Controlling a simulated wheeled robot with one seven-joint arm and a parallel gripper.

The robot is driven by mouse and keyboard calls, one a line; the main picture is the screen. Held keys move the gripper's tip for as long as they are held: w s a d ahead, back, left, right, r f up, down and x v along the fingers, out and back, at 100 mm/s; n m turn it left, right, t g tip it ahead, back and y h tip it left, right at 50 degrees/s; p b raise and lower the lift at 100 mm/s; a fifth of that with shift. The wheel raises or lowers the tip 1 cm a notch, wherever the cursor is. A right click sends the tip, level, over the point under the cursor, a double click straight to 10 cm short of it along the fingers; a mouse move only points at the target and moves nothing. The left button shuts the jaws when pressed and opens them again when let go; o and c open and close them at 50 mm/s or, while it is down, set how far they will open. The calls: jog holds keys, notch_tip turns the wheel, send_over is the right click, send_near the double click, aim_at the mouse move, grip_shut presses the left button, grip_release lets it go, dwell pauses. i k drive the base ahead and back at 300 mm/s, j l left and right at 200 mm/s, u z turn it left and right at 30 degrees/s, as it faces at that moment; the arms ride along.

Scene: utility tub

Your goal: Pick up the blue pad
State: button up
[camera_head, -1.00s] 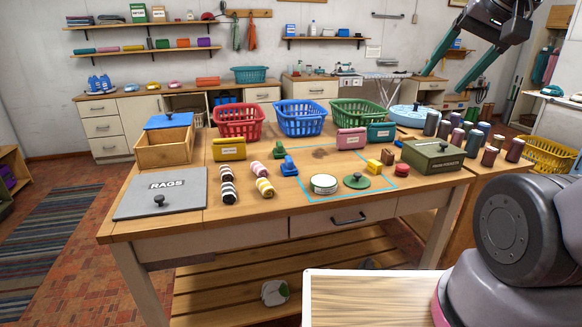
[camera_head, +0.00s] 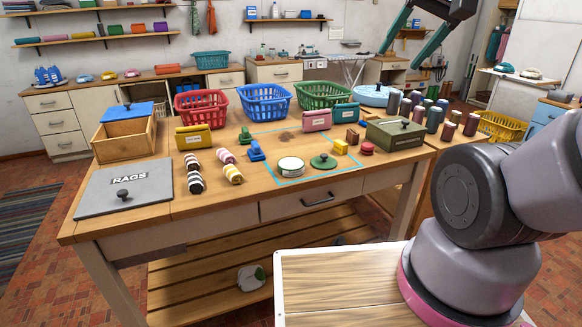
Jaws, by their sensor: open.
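A small blue object with a raised grip (camera_head: 256,150), which looks like the blue pad, sits on the wooden table (camera_head: 230,205) near the left edge of a light-blue outlined square. My gripper (camera_head: 398,59) is at the top right, high above the table's back right. Its two long teal fingers are apart, with nothing between them. It is well away from the blue pad.
Red (camera_head: 201,106), blue (camera_head: 265,103) and green (camera_head: 322,95) baskets line the table's back. Striped rolls (camera_head: 196,170) lie left of the pad. A round tin (camera_head: 290,167) and green lid (camera_head: 323,162) lie right. A grey RAGS lid (camera_head: 125,188) is at front left.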

aim_at(256, 154)
jog(key=i+u, duration=0.75)
jog(key=i+l+u, duration=0.2)
jog(key=u, duration=0.2)
